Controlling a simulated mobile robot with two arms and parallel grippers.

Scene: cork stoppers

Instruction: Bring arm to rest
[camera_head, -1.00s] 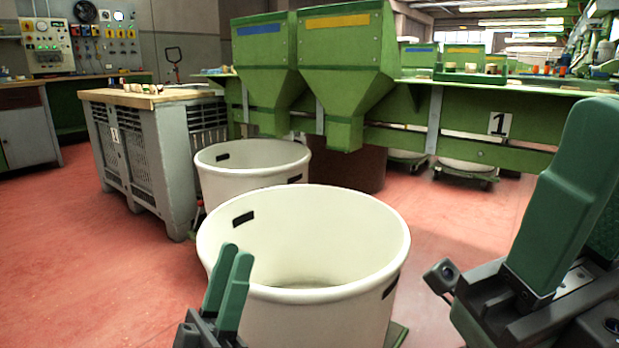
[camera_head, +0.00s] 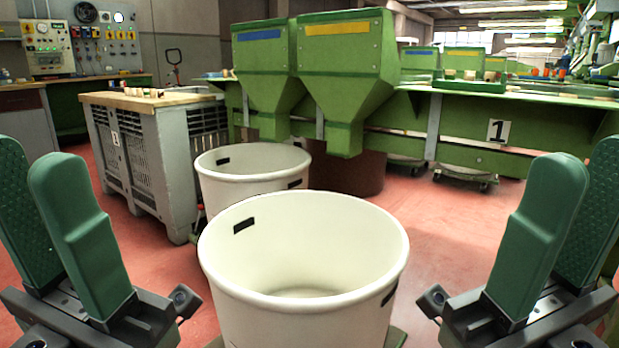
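My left gripper (camera_head: 45,200) is at the left edge of the head view, its two green fingers apart with nothing between them. My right gripper (camera_head: 570,205) is at the right edge, its green fingers also apart and empty. Both grippers point upward, one on each side of the near white bin (camera_head: 245,290), and neither touches it. The inside of that bin looks empty as far as I can see.
A second white bin (camera_head: 215,190) stands behind the near one. Two green hoppers (camera_head: 345,75) hang above. A grey crate (camera_head: 170,155) with a wooden top stands at the left, small pieces on it. Red floor (camera_head: 455,240) is clear on the right.

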